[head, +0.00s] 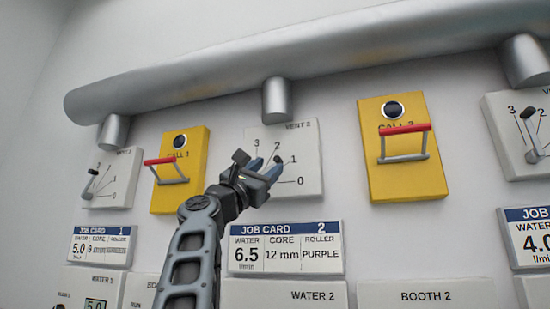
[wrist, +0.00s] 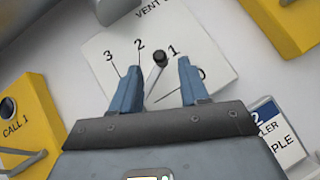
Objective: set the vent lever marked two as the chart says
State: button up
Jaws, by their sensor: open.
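The white VENT 2 panel (head: 310,140) has a dial marked 0 to 3. Its lever (wrist: 160,58) has a black knob, which also shows in the head view (head: 278,160). The knob appears between marks 1 and 2, nearer 1; the exact setting is hard to tell from these angles. My gripper (head: 265,166) is open at the panel, and its blue fingers (wrist: 158,72) stand on either side of the lever, apparently not touching it. The lever's base is partly hidden by my gripper. JOB CARD 2 (head: 285,248) below reads water 6.5, core 12 mm, roller purple; it lists no vent value.
Yellow call boxes with red-topped guards flank the panel, one left (head: 197,150) and one right (head: 370,170). A thick silver pipe (head: 300,60) runs above. Other vent panels stand at far left (head: 125,170) and far right (head: 505,120). WATER 2 (head: 265,294) and BOOTH 2 (head: 460,294) panels lie below.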

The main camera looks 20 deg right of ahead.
jog(key=p+x, duration=0.2)
jog(key=x, duration=0.5)
jog(key=shift+d+r+p, duration=0.2)
jog(key=shift+r+p, duration=0.05)
jog(key=shift+p, duration=0.1)
grip_shut()
